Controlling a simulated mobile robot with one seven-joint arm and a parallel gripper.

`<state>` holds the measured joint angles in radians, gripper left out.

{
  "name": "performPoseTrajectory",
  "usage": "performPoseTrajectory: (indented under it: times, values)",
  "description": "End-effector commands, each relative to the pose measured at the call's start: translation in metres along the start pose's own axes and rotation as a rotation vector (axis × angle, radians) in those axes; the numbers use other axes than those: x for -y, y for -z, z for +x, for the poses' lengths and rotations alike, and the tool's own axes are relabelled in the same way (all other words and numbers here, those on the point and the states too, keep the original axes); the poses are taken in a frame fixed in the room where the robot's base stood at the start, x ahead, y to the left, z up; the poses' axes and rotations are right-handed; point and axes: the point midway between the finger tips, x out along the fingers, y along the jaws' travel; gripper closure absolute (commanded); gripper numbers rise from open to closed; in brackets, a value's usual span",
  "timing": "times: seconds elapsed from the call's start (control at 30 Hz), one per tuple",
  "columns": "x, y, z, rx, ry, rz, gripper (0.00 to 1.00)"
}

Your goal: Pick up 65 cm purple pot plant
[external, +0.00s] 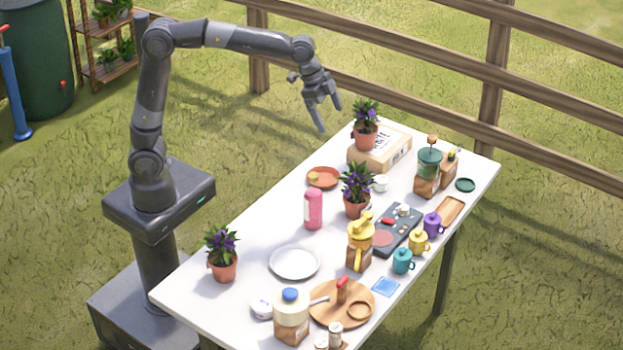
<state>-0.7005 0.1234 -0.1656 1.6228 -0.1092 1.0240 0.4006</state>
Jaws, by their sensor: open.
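Three potted plants with purple flowers and terracotta pots are on the white table. One plant (366,125) stands on a cardboard box near the far end. A second plant (356,190) stands mid-table. A third plant (222,255) stands at the near left edge. They look alike, and I cannot tell which one is the 65 cm plant. My gripper (329,118) is open and empty, its fingers pointing down. In the picture it is just left of the plant on the box, apart from it.
The white table (255,232) also holds a pink bottle (313,209), a white plate (294,262), a terracotta saucer (323,178), a yellow-lidded jug (360,240), mugs and jars. The cardboard box (385,153) raises one plant. A wooden fence (410,52) runs behind.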

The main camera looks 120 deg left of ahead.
Motion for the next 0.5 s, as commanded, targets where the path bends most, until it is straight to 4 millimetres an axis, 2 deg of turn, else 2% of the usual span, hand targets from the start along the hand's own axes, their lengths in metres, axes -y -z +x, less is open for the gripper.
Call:
performPoseTrajectory:
  times: [0.03,0.33,0.5]
  values:
    - [0.012,0.003,0.006,0.002,-0.001,-0.009,0.0]
    - [0.068,0.015,0.033,0.0,-0.01,-0.042,0.0]
    - [0.064,-0.005,0.079,0.005,-0.013,-0.039,0.0]
